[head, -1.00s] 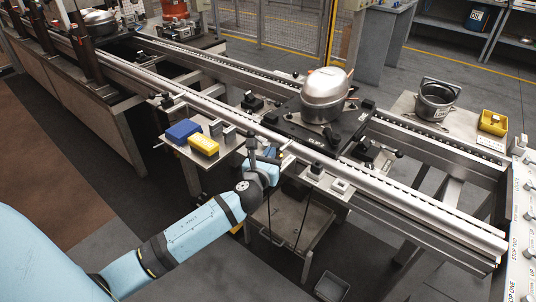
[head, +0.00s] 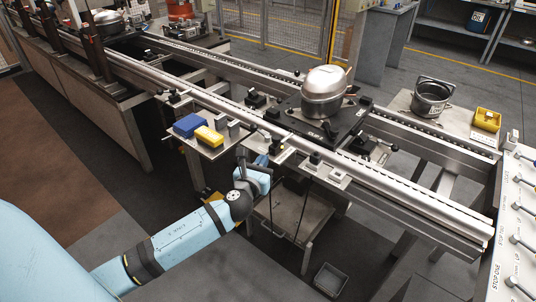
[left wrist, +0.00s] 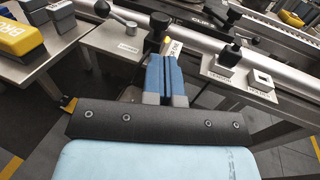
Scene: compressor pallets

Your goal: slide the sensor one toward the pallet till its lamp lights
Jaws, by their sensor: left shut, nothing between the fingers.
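The black pallet (head: 318,128) carries a silver compressor (head: 323,92) on the rail conveyor. A small piece with a yellow-orange tip and a white label (left wrist: 172,46) lies just beyond my left fingertips at the near rail, beside a black knob (left wrist: 160,20). It may be sensor one, but its name and lamp are not readable. My left gripper (head: 264,158) is shut and empty at the near side of the rail. Its blue fingers also show in the left wrist view (left wrist: 165,66), partly covering the labelled piece; contact cannot be told. My right gripper is not in view.
A ball-ended lever (left wrist: 118,26) stands left of the fingers. A bracket with labelled fittings (head: 328,172) is to the right. A lever panel (head: 517,225) stands far right.

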